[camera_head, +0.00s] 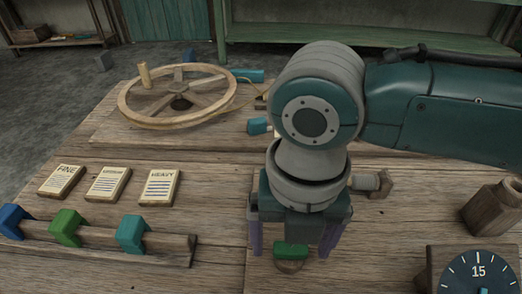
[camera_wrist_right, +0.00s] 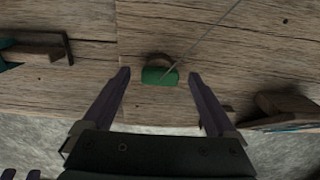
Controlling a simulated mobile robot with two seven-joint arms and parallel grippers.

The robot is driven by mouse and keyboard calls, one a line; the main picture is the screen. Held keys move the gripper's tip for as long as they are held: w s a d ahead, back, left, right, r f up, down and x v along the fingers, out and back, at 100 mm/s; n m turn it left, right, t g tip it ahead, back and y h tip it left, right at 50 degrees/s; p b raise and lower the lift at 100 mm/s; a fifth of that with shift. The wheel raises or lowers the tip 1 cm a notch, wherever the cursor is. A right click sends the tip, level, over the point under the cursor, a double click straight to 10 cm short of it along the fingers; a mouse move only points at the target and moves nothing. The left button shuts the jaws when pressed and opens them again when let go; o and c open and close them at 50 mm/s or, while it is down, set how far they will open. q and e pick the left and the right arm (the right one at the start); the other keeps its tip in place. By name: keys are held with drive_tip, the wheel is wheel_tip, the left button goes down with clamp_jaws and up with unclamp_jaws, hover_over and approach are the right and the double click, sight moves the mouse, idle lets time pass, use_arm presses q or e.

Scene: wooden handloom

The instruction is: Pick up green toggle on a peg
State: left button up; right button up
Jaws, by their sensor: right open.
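The green toggle (camera_head: 291,250) sits on a short round wooden peg (camera_head: 290,266) near the front of the table. In the right wrist view the toggle (camera_wrist_right: 160,76) lies ahead of the fingertips, roughly midway between them, with the peg (camera_wrist_right: 159,60) just beyond it. My right gripper (camera_head: 292,248) is open, pointing down, with one purple finger on each side of the toggle in the head view. Nothing is between its fingers in the wrist view (camera_wrist_right: 160,75) except the toggle's line. I cannot tell the exact height gap.
A rail (camera_head: 100,240) with blue, green and teal blocks stands at left, below three cards (camera_head: 107,183). A wooden wheel (camera_head: 175,100) is behind. A dial marked 15 (camera_head: 478,272) and a wooden bottle-shaped block (camera_head: 494,208) stand at right.

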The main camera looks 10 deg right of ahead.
drive_tip(key=shift+r, duration=0.1)
drive_tip(key=c, duration=1.4)
